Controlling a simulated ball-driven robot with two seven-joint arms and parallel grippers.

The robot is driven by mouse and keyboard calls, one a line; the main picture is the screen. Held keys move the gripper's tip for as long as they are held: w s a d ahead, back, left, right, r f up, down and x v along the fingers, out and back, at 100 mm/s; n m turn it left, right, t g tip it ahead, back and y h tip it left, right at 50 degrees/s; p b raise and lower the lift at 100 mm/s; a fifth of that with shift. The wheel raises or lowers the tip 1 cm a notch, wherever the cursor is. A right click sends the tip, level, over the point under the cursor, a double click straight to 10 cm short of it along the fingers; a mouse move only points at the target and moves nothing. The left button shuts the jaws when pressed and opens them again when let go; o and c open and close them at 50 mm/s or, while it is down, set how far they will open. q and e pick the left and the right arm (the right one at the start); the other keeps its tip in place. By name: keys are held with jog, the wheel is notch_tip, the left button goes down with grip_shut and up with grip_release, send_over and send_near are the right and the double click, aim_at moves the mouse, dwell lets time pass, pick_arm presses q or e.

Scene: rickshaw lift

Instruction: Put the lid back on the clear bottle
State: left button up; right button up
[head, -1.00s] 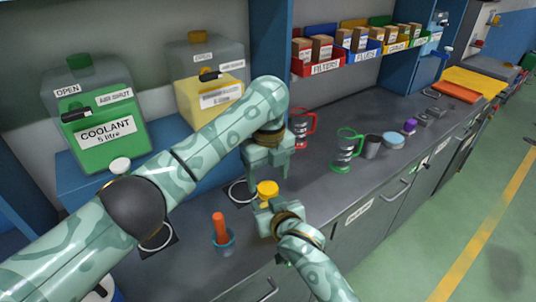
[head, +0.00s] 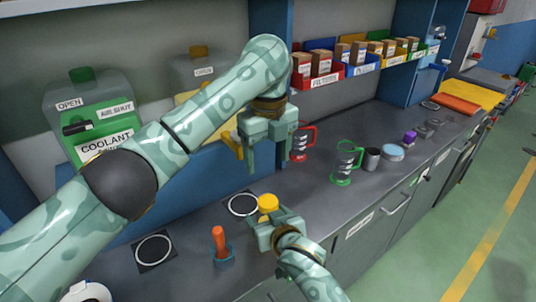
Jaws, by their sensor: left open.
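My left gripper (head: 266,158) is open in the upper middle, pointing down with nothing seen between its fingers. A round yellow top (head: 267,202) shows below it; it looks like a cap or lid, and what is under it is hidden. My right gripper (head: 277,228) is right beside this yellow top, on its near side. Its fingertips are hidden, so I cannot tell whether it grips anything. No clear bottle can be made out for certain. A white round item (head: 88,292) is cut off at the bottom left.
Two ring-marked pads, one at the left (head: 154,251) and one near the yellow top (head: 242,205), look bare. An orange-handled item stands in a blue holder (head: 222,256). A coolant container (head: 103,142) is behind my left arm. Red (head: 300,142) and green (head: 345,164) jugs stand right.

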jog(key=p+v, duration=0.4)
jog(key=v, duration=1.2)
jog(key=shift+p, duration=0.35)
jog(key=shift+s+d, duration=0.1)
jog(key=shift+s, duration=0.1)
